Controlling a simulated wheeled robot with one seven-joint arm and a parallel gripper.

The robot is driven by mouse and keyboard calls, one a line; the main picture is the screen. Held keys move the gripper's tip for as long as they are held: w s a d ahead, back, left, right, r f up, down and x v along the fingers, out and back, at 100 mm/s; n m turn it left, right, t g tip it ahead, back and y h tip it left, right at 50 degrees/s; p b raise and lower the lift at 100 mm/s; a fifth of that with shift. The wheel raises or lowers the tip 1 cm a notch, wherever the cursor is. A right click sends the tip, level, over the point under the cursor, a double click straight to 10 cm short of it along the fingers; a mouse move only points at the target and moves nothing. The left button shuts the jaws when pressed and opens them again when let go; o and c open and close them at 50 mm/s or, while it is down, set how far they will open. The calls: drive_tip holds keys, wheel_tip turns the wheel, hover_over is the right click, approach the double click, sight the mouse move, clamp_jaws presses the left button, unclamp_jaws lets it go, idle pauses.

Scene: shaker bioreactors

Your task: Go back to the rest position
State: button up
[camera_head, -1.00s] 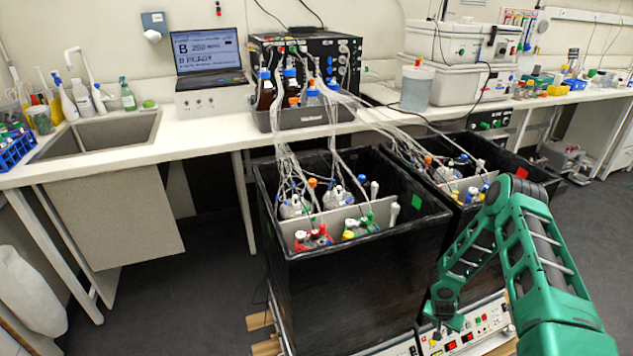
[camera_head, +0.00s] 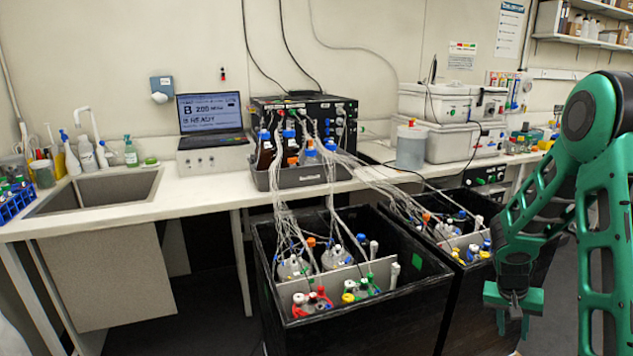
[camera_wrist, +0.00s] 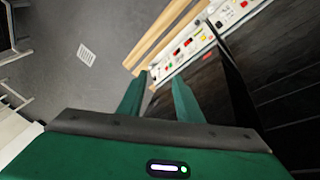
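My gripper (camera_head: 514,312) hangs at the lower right of the head view, in front of the right black shaker box, at the end of my green arm. In the wrist view my gripper (camera_wrist: 158,92) shows two green fingers with a gap between them and nothing held. The shaker's control panel (camera_wrist: 190,48), with red displays and buttons, lies beyond the fingertips in the wrist view, apart from them. The left black shaker box (camera_head: 365,322) holds several vessels with coloured caps and tubing.
The right black shaker box (camera_head: 455,290) stands close behind my arm. A white bench (camera_head: 210,188) with a sink (camera_head: 95,190), laptop (camera_head: 212,120) and bottle tray (camera_head: 300,177) runs along the wall. Grey floor (camera_wrist: 80,85) is free beside the shaker in the wrist view.

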drive_tip(key=s+a+r+y, duration=0.1)
drive_tip(key=s+a+r, duration=0.2)
drive_tip(key=s+r, duration=1.05)
drive_tip(key=s+a+r+y, duration=0.1)
drive_tip(key=s+a+r, duration=0.2)
drive_tip(key=s, duration=0.5)
drive_tip(key=s+a+r+y, duration=0.2)
drive_tip(key=s+a+r, duration=0.2)
drive_tip(key=s, duration=0.4)
drive_tip(key=shift+a+r+n+g, duration=0.2)
drive_tip(key=shift+a+n+g, duration=0.1)
drive_tip(key=shift+a, duration=0.5)
drive_tip(key=shift+s, duration=0.1)
